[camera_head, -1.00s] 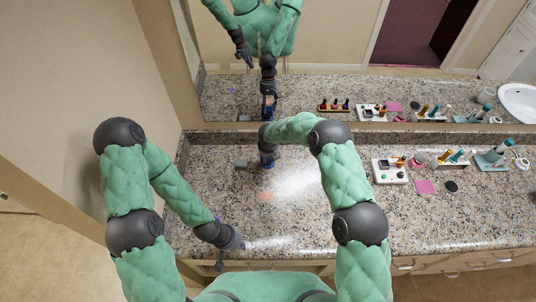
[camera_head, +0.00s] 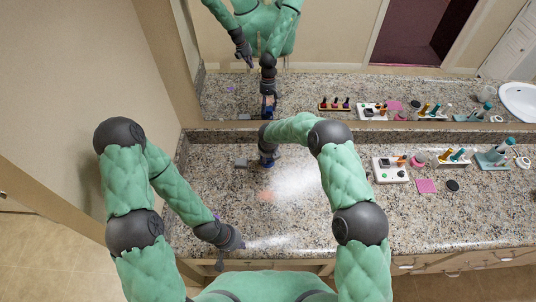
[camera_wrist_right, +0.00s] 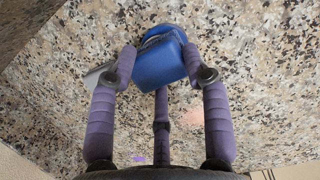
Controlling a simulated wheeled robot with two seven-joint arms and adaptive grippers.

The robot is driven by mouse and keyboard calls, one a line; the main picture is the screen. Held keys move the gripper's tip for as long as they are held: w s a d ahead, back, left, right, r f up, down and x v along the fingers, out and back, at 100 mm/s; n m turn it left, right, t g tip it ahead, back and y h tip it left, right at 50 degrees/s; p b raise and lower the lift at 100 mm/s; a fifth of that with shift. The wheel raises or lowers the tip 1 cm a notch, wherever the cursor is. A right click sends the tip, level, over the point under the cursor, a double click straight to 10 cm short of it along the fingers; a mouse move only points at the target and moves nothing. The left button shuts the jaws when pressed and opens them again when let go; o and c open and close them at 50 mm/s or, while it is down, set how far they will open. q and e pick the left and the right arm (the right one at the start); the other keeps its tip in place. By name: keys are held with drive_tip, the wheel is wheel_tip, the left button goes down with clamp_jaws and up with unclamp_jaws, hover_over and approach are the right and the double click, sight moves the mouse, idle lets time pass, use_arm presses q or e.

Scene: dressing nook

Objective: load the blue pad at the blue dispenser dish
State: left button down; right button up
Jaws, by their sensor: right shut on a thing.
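My right gripper (camera_wrist_right: 160,65) is shut on a blue block, which I take to be the blue pad (camera_wrist_right: 158,68). It shows between the purple fingertips in the right wrist view. A rounded blue piece (camera_wrist_right: 165,32) shows just behind it, with a dark line between. I cannot tell whether this is the blue dispenser dish or whether they touch. In the head view my right gripper (camera_head: 268,162) is low over the counter's back left, mostly hidden by its own wrist. My left gripper (camera_head: 234,254) is at the counter's front edge, its fingers apart and empty.
A grey block (camera_head: 240,163) lies left of my right gripper. The granite counter (camera_head: 310,215) is clear in the middle. A white tray (camera_head: 390,171), pink pad (camera_head: 426,186), dark disc (camera_head: 452,186) and bottle rack (camera_head: 453,161) stand at right. A mirror (camera_head: 330,92) backs the counter.

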use_arm(q)
drive_tip(key=shift+f+b, duration=0.35)
use_arm(e)
drive_tip(key=shift+s+f, duration=0.1)
drive_tip(key=shift+f, duration=0.35)
idle(1.1)
